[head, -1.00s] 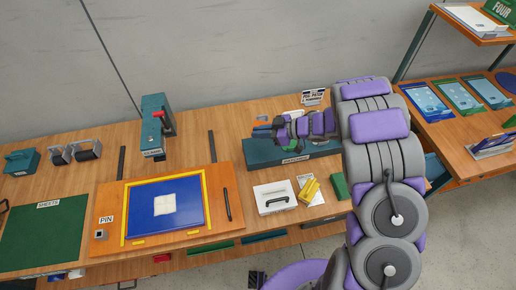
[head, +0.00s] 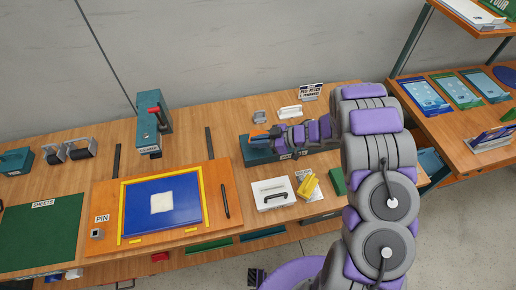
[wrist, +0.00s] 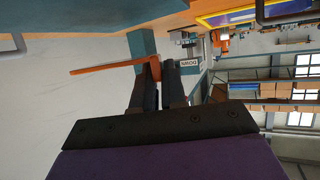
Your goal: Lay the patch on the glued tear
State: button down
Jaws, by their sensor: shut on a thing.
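A blue sheet (head: 185,216) lies in a yellow frame on a wooden board. A pale, nearly square area (head: 161,202) sits at its middle, apparently the glued tear. My gripper (head: 262,136) is right of the board, above the dark teal block. It is shut on a thin orange piece (head: 256,137), which shows almost edge-on between the dark fingers in the wrist view (wrist: 110,66). This piece may be the patch, but its face is hidden. The gripper and piece are apart from the sheet. The sheet's yellow edge also shows in the wrist view (wrist: 232,16).
A teal press with a red handle (head: 152,125) stands behind the board. A white case (head: 272,194), yellow block (head: 308,187) and green block (head: 337,181) lie right of the board. A dark pen-like bar (head: 225,201) lies on the board's right side. The teal block (head: 255,156) is beneath my gripper.

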aim_at(258, 153)
jog(key=shift+f, duration=1.95)
jog(key=shift+f, duration=0.1)
jog(key=c, duration=1.2)
grip_release()
jog(key=shift+f+b, duration=0.2)
jog(key=shift+b, duration=0.45)
jog(key=p+v, duration=0.1)
jog(key=v, duration=0.5)
jog(key=p+v, duration=0.1)
jog(key=v, duration=0.4)
jog(key=p+v, duration=0.2)
jog(key=v, duration=0.4)
jog(key=shift+w+d, duration=0.25)
jog(key=shift+d, duration=0.1)
